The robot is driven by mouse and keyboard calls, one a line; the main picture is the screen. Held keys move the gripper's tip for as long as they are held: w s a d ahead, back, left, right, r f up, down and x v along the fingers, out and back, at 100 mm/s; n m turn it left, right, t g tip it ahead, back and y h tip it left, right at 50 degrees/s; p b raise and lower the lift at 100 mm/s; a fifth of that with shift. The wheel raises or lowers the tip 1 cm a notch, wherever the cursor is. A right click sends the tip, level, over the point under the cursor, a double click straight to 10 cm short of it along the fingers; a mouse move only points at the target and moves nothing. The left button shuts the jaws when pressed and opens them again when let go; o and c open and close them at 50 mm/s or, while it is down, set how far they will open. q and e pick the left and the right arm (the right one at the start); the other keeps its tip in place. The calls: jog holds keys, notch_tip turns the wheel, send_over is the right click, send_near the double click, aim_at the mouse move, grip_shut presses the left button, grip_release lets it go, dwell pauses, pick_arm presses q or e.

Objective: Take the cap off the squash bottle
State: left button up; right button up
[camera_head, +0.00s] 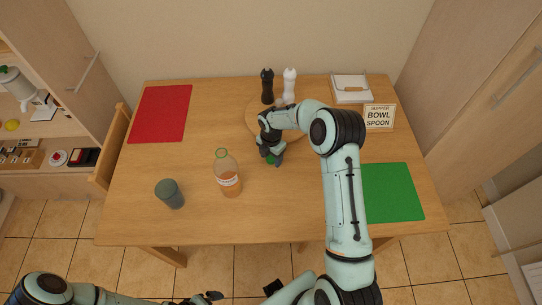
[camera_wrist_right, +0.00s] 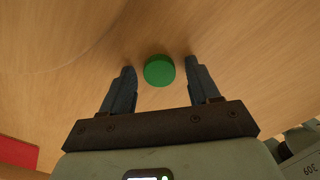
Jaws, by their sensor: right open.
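The squash bottle (camera_head: 228,180) stands upright on the table, clear with orange liquid low inside and a pale label. A green ring shows at its neck, and its mouth looks open. A round green cap (camera_wrist_right: 159,70) lies on the table, apart from the bottle; it also shows in the head view (camera_head: 270,160), partly hidden. My right gripper (camera_wrist_right: 160,75) is open, with its fingers on either side of the cap and gaps visible. It is right of the bottle in the head view (camera_head: 272,156). My left gripper (camera_head: 207,297) is at the bottom edge, partly seen, below the table.
A grey-green cup (camera_head: 169,193) stands left of the bottle. A round board (camera_head: 256,124) with dark (camera_head: 267,87) and white (camera_head: 289,84) mills is behind my right gripper. Red (camera_head: 160,114) and green (camera_head: 392,191) mats, a sign (camera_head: 379,117) and a white holder (camera_head: 351,92) lie around. The front middle is clear.

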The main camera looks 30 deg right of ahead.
aim_at(271, 159)
notch_tip(271, 159, up, 12)
jog(key=shift+r, duration=0.15)
dwell(0.4)
